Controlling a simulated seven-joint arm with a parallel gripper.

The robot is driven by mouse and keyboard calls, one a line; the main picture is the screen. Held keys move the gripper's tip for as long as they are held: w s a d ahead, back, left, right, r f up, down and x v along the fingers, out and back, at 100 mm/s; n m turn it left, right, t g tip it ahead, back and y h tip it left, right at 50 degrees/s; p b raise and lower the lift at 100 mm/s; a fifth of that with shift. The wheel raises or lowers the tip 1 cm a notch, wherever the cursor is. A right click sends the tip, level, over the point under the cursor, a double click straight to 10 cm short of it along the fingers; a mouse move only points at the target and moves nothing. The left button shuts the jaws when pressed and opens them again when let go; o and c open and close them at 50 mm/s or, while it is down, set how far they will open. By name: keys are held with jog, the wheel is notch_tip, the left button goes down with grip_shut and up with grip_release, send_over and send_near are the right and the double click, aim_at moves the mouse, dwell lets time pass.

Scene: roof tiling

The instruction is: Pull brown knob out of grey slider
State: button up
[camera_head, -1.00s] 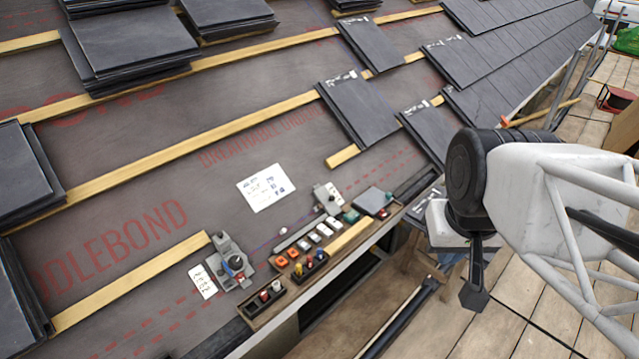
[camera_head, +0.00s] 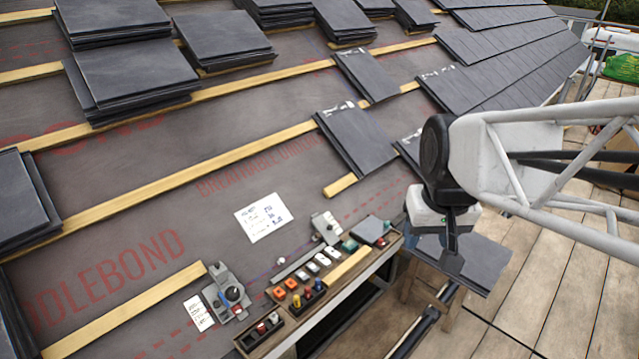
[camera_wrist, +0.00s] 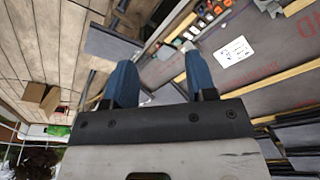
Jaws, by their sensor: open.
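Two small grey fixtures stand on the roof membrane in the head view. The nearer grey fixture (camera_head: 226,293) carries a dark round knob (camera_head: 233,294). The farther grey fixture (camera_head: 327,229) stands at the back end of the parts tray. I cannot tell which one is the grey slider, and no brown knob can be made out at this size. My gripper (camera_wrist: 161,82) shows two blue fingers spread apart in the wrist view, with nothing held between them. In the head view my arm's end is to the right of both fixtures, well apart from them.
A wooden parts tray (camera_head: 274,339) with several coloured small parts lies along the roof edge. A white note sheet (camera_head: 263,217) lies on the membrane. A slate-topped stand (camera_head: 482,266) is below my arm. Slate stacks and yellow battens cover the roof behind.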

jog(key=w+a, duration=0.1)
jog(key=w, duration=0.9)
jog(key=n+g+y, duration=0.1)
jog(key=n+g, duration=0.2)
send_over(319, 235)
jog(key=f, duration=4.6)
jog(key=shift+d+f, duration=0.4)
jog(key=shift+w+a+f, duration=0.1)
jog(key=shift+f, duration=0.15)
jog(key=shift+f, duration=0.1)
jog(key=shift+a+f, duration=0.2)
jog(key=shift+f, duration=1.7)
jog(key=shift+a+f, duration=0.15)
jog(key=shift+f, duration=1.75)
